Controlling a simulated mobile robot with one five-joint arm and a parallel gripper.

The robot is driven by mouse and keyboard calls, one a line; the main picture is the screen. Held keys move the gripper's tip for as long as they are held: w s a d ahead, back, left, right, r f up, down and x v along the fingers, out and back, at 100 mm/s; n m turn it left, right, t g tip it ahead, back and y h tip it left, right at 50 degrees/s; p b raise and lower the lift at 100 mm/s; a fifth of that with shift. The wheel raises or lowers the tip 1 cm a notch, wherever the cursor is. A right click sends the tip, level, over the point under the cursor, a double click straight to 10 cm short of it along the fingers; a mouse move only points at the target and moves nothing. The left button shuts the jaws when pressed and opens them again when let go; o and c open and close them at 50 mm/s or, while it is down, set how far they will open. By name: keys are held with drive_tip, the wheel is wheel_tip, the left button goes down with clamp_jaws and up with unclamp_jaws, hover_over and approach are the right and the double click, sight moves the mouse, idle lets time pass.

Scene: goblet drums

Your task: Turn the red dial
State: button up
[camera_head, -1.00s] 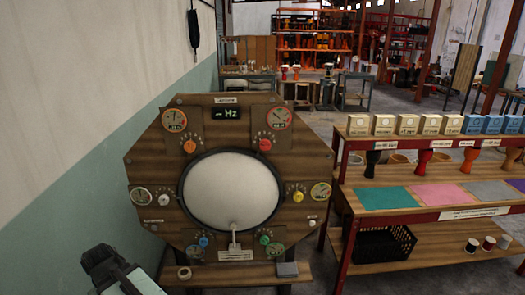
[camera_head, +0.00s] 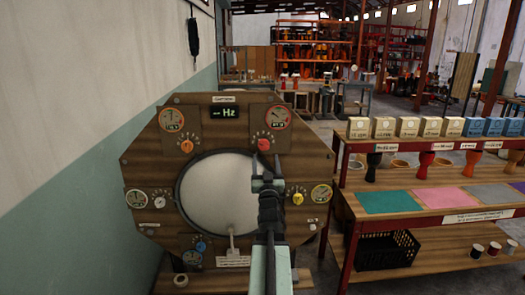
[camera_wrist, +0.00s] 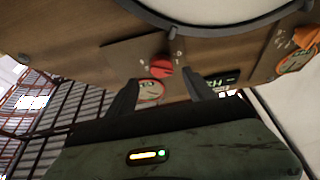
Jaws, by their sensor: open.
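The red dial (camera_head: 264,145) is on the upper right of the octagonal wooden panel (camera_head: 145,160), below a round gauge (camera_head: 281,117). In the wrist view the red dial (camera_wrist: 161,67) shows just beyond and between the fingertips, with the panel upside down. My gripper (camera_head: 266,170) is open and empty in front of the panel, its tips just below the dial in the head view. In the wrist view my gripper (camera_wrist: 163,78) has its two dark fingers apart. I cannot tell whether either finger touches the dial.
Orange (camera_head: 186,146), yellow (camera_head: 298,199), white (camera_head: 159,202) and blue (camera_head: 201,246) dials sit around the round white drumhead (camera_head: 215,190). My arm hides the panel's lower right. A red-framed shelf (camera_head: 345,230) with boxes and goblet drums stands to the right.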

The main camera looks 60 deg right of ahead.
sight(264, 147)
drive_tip(key=p+x, duration=0.2)
drive_tip(key=x, duration=0.5)
drive_tip(key=shift+w+d, duration=0.1)
drive_tip(key=shift+w, duration=0.05)
drive_tip(key=c, duration=1.3)
drive_tip(key=shift+f, duration=0.1)
drive_tip(key=shift+c, duration=0.2)
